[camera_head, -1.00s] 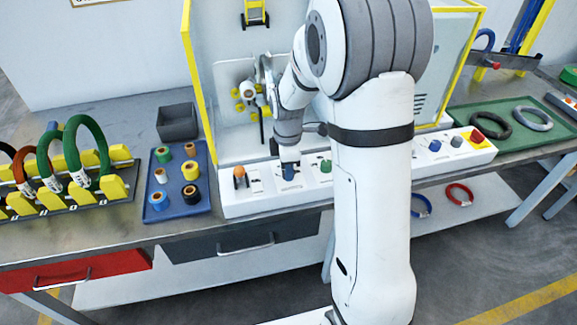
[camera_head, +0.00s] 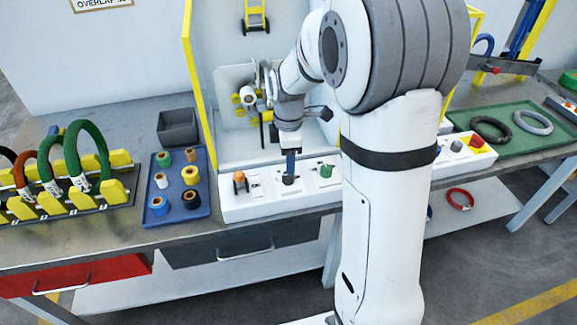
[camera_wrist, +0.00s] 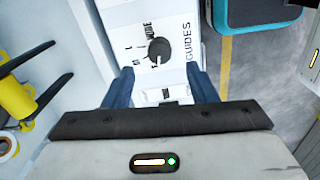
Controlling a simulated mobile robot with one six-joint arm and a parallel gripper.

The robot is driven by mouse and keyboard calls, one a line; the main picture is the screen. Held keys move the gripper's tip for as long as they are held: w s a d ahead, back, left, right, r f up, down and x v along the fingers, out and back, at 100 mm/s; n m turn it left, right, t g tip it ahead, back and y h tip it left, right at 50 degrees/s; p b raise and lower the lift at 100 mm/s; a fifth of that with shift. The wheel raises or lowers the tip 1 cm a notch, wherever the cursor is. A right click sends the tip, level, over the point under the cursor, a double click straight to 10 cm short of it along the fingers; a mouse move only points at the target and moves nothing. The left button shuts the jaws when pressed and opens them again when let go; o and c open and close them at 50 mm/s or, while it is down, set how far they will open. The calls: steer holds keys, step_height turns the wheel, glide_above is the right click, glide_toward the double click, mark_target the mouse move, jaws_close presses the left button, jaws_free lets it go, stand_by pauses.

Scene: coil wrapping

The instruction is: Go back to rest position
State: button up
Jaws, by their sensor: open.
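My gripper (camera_head: 290,165) is above the white control panel (camera_head: 260,206) at the front of the wrapping machine. Its blue fingers are open and empty, pointing down at a dark knob (camera_head: 288,180). In the wrist view the two fingers (camera_wrist: 160,88) stand apart, with the black knob (camera_wrist: 159,50) on the panel showing beyond them. The print "MODE" and "GUIDES" is readable beside it. The fingers look apart from the knob.
An orange knob (camera_head: 239,177) and a green knob (camera_head: 326,171) flank the dark one. A blue tray (camera_head: 185,212) of tape rolls and a rack of coils (camera_head: 75,205) stand left. A green tray (camera_head: 530,150) with rings lies right. The yellow-edged machine frame (camera_head: 190,60) is close behind my arm.

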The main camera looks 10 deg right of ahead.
steer(key=shift+r, duration=0.9)
steer(key=shift+s+r+m, duration=0.3)
steer(key=shift+s, duration=0.05)
steer(key=s+r+m+t, duration=0.1)
steer(key=s+r+m, duration=0.2)
steer(key=s+m, duration=0.5)
steer(key=s+r+m+t+p, duration=0.1)
steer(key=s+r+m, duration=0.2)
steer(key=s+m, duration=0.5)
steer(key=s, duration=0.4)
steer(key=shift+s+d, duration=0.2)
steer(key=shift+d, duration=0.05)
steer(key=shift+c, duration=0.2)
